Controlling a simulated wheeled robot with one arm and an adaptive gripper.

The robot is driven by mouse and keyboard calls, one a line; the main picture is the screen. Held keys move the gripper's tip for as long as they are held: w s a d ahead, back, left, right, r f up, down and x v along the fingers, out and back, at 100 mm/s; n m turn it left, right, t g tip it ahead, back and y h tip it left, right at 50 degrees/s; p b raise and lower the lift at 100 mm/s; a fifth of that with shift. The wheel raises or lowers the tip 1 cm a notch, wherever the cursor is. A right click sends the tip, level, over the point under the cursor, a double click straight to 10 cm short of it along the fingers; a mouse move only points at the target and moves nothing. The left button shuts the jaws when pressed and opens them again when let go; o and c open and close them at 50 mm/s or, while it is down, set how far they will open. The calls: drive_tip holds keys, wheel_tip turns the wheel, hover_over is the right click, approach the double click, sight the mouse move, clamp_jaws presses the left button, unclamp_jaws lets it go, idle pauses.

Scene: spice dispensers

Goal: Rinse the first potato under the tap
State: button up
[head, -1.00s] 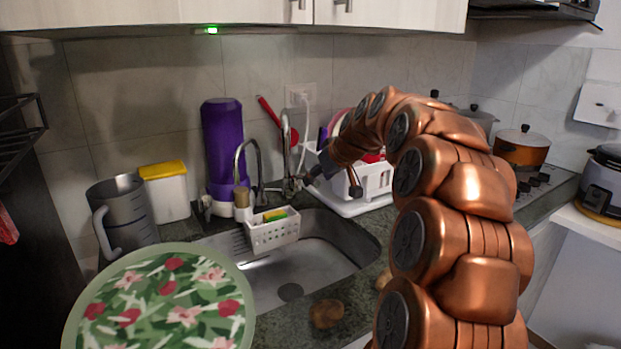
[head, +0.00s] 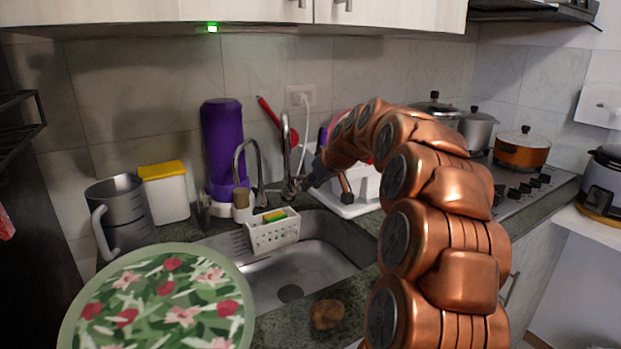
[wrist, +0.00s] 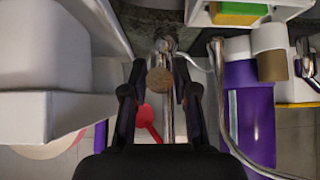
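A brown potato (head: 326,314) lies on the dark counter in front of the sink (head: 310,270), in the head view. The chrome tap (head: 285,150) rises behind the basin, with its base by the wall. My gripper (head: 307,181) is at the tap base; my arm hides part of it. In the wrist view my gripper (wrist: 159,85) is open, its two dark fingers apart. A round brownish disc (wrist: 160,81) shows between them in front of the chrome pipe; I cannot tell what it is or whether the fingers touch it. No water shows.
A white sponge caddy (head: 273,235) hangs at the basin's back edge. A floral round tray (head: 160,305) stands front left. A purple bottle (head: 222,150), jug (head: 122,215) and yellow-lidded box (head: 165,190) stand left; a dish rack (head: 368,185) is right of the tap.

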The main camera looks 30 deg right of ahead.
drive_tip(key=shift+c, duration=0.9)
drive_tip(key=shift+w+r, duration=0.2)
drive_tip(key=shift+r, duration=0.45)
drive_tip(key=o, duration=1)
drive_tip(key=shift+s+r, duration=0.1)
drive_tip(key=shift+s, duration=0.05)
drive_tip(key=shift+v, duration=3.35)
